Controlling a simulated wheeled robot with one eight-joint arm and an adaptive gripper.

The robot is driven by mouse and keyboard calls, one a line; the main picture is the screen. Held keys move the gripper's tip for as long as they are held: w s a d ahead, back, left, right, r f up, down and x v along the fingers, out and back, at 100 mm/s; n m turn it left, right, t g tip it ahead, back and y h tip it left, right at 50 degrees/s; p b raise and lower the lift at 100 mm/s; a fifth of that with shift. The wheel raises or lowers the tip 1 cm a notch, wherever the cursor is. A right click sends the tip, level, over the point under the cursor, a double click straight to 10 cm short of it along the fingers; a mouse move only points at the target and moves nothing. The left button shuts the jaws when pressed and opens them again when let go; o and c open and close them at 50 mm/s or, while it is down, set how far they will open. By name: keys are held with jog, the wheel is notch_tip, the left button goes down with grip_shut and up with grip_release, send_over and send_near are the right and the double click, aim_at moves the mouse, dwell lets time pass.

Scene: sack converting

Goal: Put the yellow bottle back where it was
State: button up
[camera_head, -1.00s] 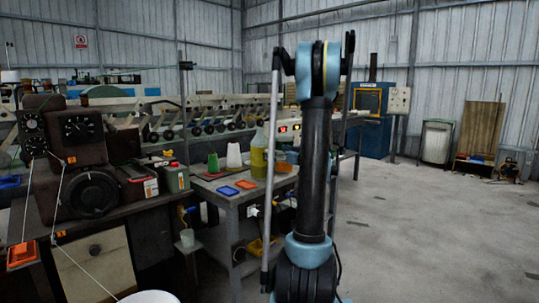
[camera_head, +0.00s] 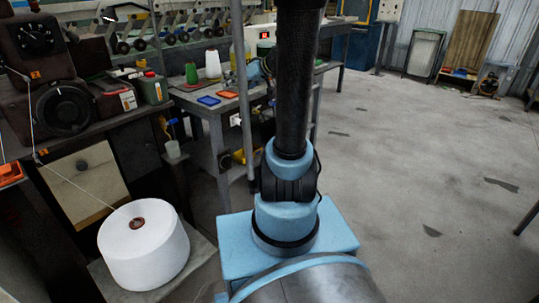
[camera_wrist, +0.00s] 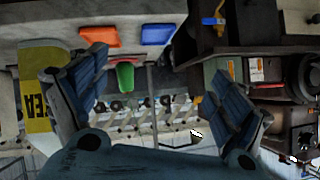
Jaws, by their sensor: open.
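The yellow bottle (camera_head: 248,48) stands on the grey bench in the head view, partly hidden by a thin upright bar and my arm. In the wrist view, a yellow surface with dark letters, which looks like the bottle (camera_wrist: 38,95), is at the left edge, cut off and partly covered by a finger. My gripper (camera_wrist: 152,95) is open, its two blue-grey fingers wide apart with nothing held between them. The bottle lies outside the left finger; I cannot tell whether they touch. In the head view my gripper is mostly hidden behind my arm.
The bench holds a green cone (camera_head: 191,73), a white cone (camera_head: 213,65), a blue tray (camera_head: 208,100) and an orange tray (camera_head: 229,94). A green can (camera_head: 153,88) stands at left. A large white thread spool (camera_head: 143,250) is near front left. Floor at right is open.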

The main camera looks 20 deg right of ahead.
jog(key=s+d+f+m+g+h, duration=0.2)
jog(key=s+f+h, duration=0.1)
jog(key=s, duration=0.7)
jog(key=s+d+f+m+g+h, duration=0.1)
jog(key=s+d+f+h, duration=0.1)
jog(key=s+f, duration=0.4)
jog(key=s+d+f+m+g+h, duration=0.1)
jog(key=s+f, duration=0.4)
jog(key=s, duration=0.8)
jog(key=m+g+h, duration=0.1)
jog(key=h, duration=0.1)
jog(key=shift+s+d+f+m+g+h, duration=0.25)
jog(key=shift+s+d+m+g+h, duration=0.05)
jog(key=shift+s+d, duration=0.1)
